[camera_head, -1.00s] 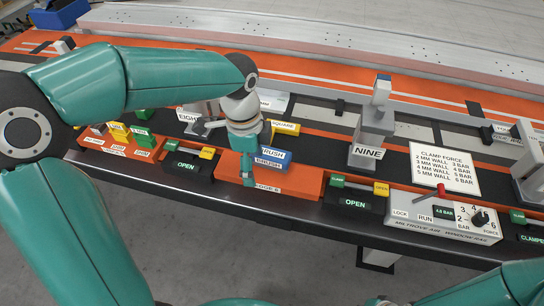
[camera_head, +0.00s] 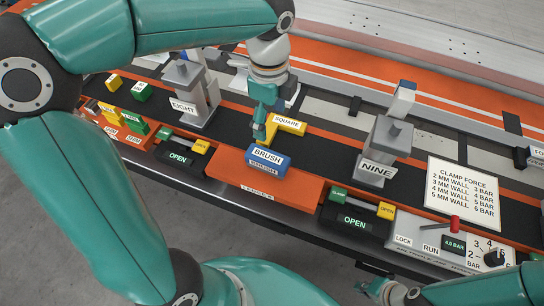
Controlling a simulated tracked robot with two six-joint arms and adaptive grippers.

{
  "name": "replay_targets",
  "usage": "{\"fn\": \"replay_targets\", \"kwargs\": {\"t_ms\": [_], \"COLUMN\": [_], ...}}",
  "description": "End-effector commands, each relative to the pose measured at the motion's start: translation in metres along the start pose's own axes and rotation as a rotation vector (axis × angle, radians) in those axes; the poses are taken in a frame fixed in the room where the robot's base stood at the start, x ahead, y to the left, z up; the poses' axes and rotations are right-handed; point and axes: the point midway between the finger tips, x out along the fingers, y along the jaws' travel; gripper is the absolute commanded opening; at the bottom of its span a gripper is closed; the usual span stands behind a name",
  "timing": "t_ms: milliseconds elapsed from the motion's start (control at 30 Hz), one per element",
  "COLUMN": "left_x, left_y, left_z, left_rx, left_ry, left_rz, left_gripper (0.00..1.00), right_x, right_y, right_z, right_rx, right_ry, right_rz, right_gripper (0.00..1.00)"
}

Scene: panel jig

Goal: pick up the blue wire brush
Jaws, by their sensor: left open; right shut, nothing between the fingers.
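The blue wire brush (camera_head: 267,161), a blue block labelled BRUSH, sits on the orange block (camera_head: 240,177) at the front of the bench. My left gripper (camera_head: 260,130) is teal and points down just behind the brush, beside the yellow SQUARE piece (camera_head: 290,124). It is open and does not hold the brush; its fingers overlap in this view. My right gripper (camera_head: 366,287) is low at the bottom edge, in front of the bench, shut and empty, and partly cut off by the picture edge.
The grey NINE clamp (camera_head: 384,150) stands right of the brush, the EIGHT clamp (camera_head: 192,100) to the left. OPEN switches (camera_head: 356,219) flank the orange block. A control box with a red lever (camera_head: 455,225) is at the right.

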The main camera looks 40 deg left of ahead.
Motion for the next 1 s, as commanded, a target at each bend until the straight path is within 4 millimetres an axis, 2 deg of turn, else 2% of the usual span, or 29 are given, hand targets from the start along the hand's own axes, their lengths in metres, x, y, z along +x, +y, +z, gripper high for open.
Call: {"fn": "replay_targets", "kwargs": {"t_ms": [100,300,433,667,1000], "left_x": [0.029,0.07,0.086,0.099,0.141], "left_y": [0.004,0.005,0.005,0.006,0.009], "left_z": [0.006,0.008,0.009,0.008,0.005], "left_rx": [-0.015,-0.023,-0.025,-0.025,-0.026], "left_ry": [-0.001,0.0,0.0,0.0,0.0], "left_rz": [0.006,0.005,0.004,0.001,0.003], "left_gripper": [0.77,0.77,0.77,0.77,0.77], "right_x": [0.004,0.008,0.009,0.009,0.011], "right_y": [0.001,0.003,0.003,0.003,0.004], "right_z": [0.0,0.0,0.0,-0.001,0.0], "right_rx": [0.0,-0.001,-0.001,-0.001,-0.001], "right_ry": [0.0,0.0,0.001,0.001,0.001], "right_rz": [0.0,0.0,0.0,0.0,0.0], "right_gripper": [0.0,0.0,0.0,0.0,0.0]}}
